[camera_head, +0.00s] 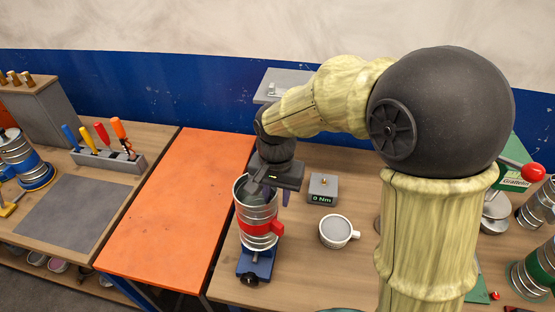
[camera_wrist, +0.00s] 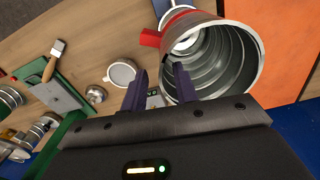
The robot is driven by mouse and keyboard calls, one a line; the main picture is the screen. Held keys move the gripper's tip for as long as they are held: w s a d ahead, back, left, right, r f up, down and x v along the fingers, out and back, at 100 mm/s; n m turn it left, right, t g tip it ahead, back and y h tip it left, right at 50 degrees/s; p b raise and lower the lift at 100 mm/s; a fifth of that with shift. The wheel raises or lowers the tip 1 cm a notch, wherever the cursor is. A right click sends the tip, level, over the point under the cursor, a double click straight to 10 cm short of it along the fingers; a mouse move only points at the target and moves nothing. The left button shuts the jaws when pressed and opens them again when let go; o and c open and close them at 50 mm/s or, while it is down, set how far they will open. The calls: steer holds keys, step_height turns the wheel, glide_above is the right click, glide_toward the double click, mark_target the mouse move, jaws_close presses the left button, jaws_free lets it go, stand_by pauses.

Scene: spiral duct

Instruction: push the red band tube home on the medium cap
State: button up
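The red band tube (camera_head: 259,212) is a ribbed metal tube with a red band and a red tab near its lower end. It stands upright on a blue holder (camera_head: 256,263). In the wrist view its open mouth (camera_wrist: 225,62) faces me. My gripper (camera_head: 270,190) is at the tube's upper rim, pointing down. In the wrist view my gripper (camera_wrist: 160,70) has its fingers apart, one overlapping the mouth and the other outside the rim. I cannot tell whether either touches the wall. I cannot make out the medium cap; the tube's lower end hides what is beneath it.
A grey box reading 0 Nm (camera_head: 322,190) and a round grey cup with a handle (camera_head: 337,231) stand right of the tube. An orange panel (camera_head: 175,210) lies to its left, clear. A tool rack (camera_head: 108,152) and blue-banded duct (camera_head: 25,160) are farther left.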

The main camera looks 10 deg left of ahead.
step_height(320, 180, up, 14)
steer(key=b, duration=0.1)
steer(key=shift+f, duration=0.2)
stand_by(2.0)
steer(key=s+d+f+n+t, duration=0.1)
steer(key=s+d+f, duration=0.2)
steer(key=d+f, duration=0.6)
steer(key=s+d+f+n+t, duration=0.1)
steer(key=s+d+f, duration=0.2)
steer(key=d+f, duration=0.5)
steer(key=d, duration=0.3)
steer(key=shift+d+f+t, duration=0.3)
steer(key=shift+d+f, duration=0.1)
steer(key=shift+w, duration=0.1)
